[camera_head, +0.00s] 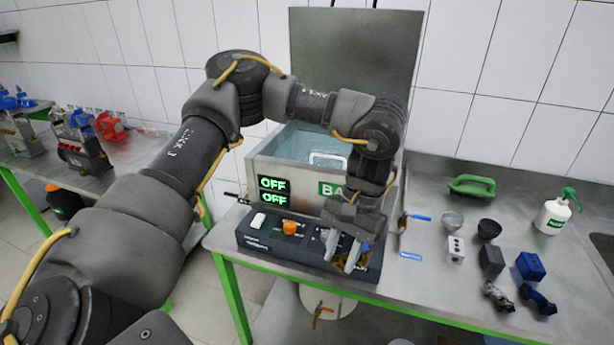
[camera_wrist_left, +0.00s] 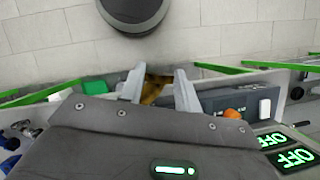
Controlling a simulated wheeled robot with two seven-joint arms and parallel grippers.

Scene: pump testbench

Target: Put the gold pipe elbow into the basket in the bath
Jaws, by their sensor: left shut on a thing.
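My left gripper (camera_head: 348,262) points down in front of the bath, over the dark control panel. In the left wrist view, its two fingers (camera_wrist_left: 159,88) are shut on the gold pipe elbow (camera_wrist_left: 155,90), which is mostly hidden by the fingers and the gripper body. In the head view, a small gold part of the elbow (camera_head: 364,248) shows beside the fingers. The bath (camera_head: 300,197) is a grey metal box behind the gripper with its lid raised. The light rim of the basket (camera_head: 327,157) shows inside the bath. My right gripper is not in view.
To the right on the table are a green-handled item (camera_head: 472,185), a white spray bottle (camera_head: 553,213), a blue block (camera_head: 530,266) and several small parts. The raised lid (camera_head: 350,70) stands behind the bath.

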